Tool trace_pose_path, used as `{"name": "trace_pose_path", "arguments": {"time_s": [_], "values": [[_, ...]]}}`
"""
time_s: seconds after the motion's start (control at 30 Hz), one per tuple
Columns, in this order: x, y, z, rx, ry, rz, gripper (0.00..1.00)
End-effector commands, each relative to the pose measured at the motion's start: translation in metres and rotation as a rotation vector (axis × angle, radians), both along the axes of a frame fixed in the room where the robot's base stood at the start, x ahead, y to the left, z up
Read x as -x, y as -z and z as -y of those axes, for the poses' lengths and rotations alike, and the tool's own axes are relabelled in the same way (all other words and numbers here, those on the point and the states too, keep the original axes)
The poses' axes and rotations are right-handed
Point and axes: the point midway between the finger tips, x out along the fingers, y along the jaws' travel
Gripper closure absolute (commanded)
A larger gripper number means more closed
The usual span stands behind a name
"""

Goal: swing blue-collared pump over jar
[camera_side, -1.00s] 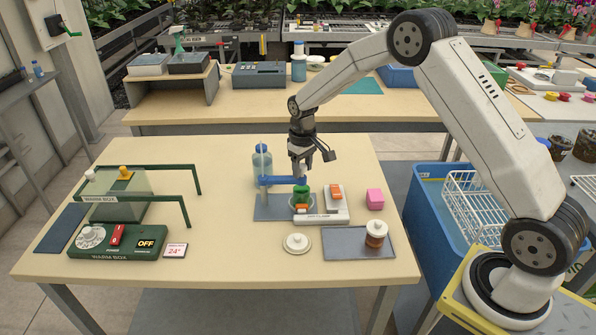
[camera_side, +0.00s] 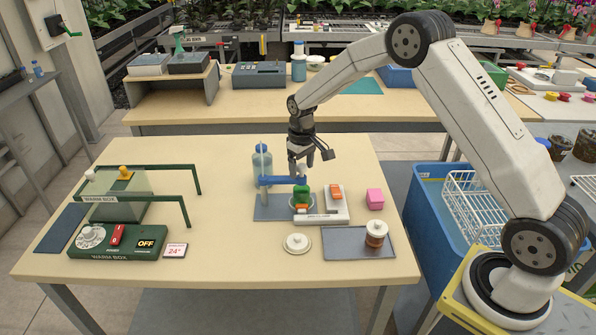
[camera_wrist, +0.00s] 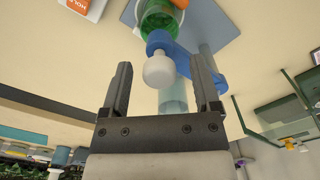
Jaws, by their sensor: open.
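The blue-collared pump is a blue swing arm (camera_side: 279,180) on an upright post, with a blue collar and a white knob (camera_wrist: 159,70) at its free end. In the side view its end is above the jar (camera_side: 302,203), a clear vessel with green and orange contents on a pale base. The jar's green part (camera_wrist: 158,18) shows just past the collar in the wrist view. My gripper (camera_side: 303,162) is open above the knob. In the wrist view my gripper (camera_wrist: 163,82) has a finger on each side of the knob, with gaps; exact contact is hidden in the side view.
A blue bottle (camera_side: 262,160) stands close behind the post. A pink block (camera_side: 375,199), a white lid (camera_side: 297,243) and a grey tray (camera_side: 345,249) with an amber jar lie nearby. The green-framed warm box (camera_side: 117,241) is at left. The table's middle left is clear.

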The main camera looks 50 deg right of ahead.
Motion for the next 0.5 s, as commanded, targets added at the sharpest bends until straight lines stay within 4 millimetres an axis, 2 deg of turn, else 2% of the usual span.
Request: {"name": "trace_pose_path", "arguments": {"time_s": [0.5], "values": [[0.0,-0.023,0.0,0.0,0.0,0.001,0.21]]}}
